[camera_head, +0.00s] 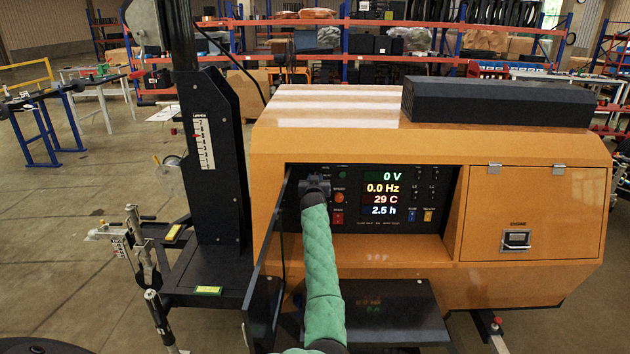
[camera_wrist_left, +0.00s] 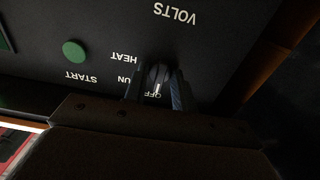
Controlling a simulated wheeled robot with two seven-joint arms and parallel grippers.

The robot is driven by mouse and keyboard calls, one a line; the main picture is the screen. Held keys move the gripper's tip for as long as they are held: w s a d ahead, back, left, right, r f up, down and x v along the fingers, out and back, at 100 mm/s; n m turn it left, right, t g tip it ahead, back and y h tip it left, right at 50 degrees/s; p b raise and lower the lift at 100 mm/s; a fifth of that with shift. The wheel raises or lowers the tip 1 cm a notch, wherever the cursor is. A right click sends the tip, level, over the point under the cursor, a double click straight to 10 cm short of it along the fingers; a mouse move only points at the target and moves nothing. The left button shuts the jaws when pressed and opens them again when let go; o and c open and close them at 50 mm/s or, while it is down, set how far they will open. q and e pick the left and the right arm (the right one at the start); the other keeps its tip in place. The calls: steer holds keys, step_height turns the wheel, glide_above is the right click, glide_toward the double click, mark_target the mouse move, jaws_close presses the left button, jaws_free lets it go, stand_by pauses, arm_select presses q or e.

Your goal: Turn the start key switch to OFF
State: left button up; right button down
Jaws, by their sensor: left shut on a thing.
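The start key switch (camera_wrist_left: 159,74) is a small dark knob on the black control panel (camera_wrist_left: 110,18), seen upside down in the left wrist view. Labels OFF, HEAT, START and a partly covered one ending in UN stand around it. A pale mark on the knob appears to point toward OFF. My left gripper (camera_wrist_left: 158,88) is shut on the knob, one finger on each side. In the head view my left gripper (camera_head: 316,184) is at the panel's upper left and hides the switch. My right gripper is in neither view.
The panel's display (camera_head: 382,194) reads 0 V, 0.0 Hz, 29 C and 2.5 h. A green button (camera_wrist_left: 74,52) sits beside the switch. The open panel door (camera_head: 265,285) hangs close left of my arm. The orange housing (camera_head: 400,252) surrounds the recess.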

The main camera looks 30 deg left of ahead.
arm_select(q)
steer(key=o, duration=0.6)
steer(key=shift+d, duration=0.1)
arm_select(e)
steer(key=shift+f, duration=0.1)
